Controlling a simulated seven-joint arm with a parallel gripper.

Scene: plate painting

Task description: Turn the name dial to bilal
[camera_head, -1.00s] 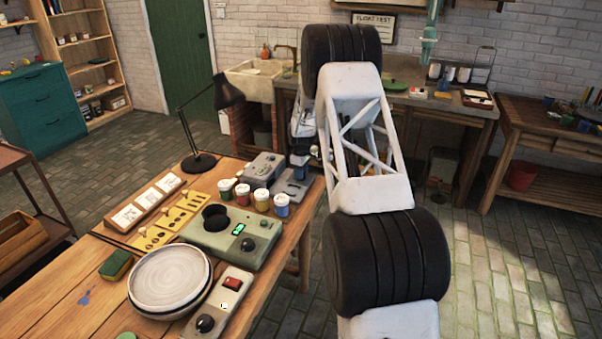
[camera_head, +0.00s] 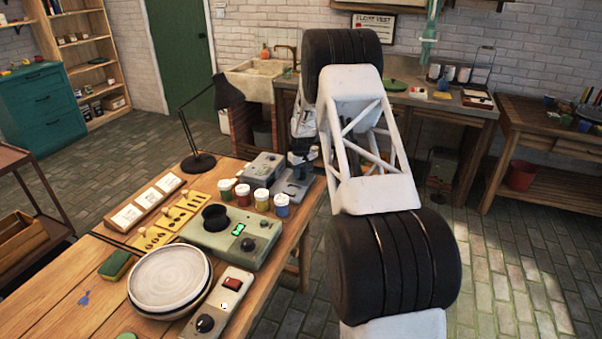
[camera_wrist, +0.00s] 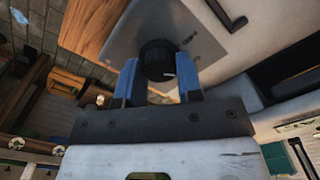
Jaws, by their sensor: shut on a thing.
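The name dial is a round black knob (camera_wrist: 158,60) with a pale pointer mark, on a grey panel (camera_wrist: 120,42) in the wrist view. Small dark lettering shows on the panel beside it, too blurred to read. My gripper (camera_wrist: 160,78) has its blue fingers on both sides of the knob, shut on it. In the head view my gripper (camera_head: 298,160) is at the grey device (camera_head: 292,188) at the table's far right corner, and my arm hides part of it; the dial itself cannot be made out there.
Several paint jars (camera_head: 262,199) stand close in front of the device. A grey-green unit with a green display (camera_head: 228,243), stacked plates (camera_head: 170,277), a box with a red switch (camera_head: 218,303) and a black desk lamp (camera_head: 198,162) are on the wooden table.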

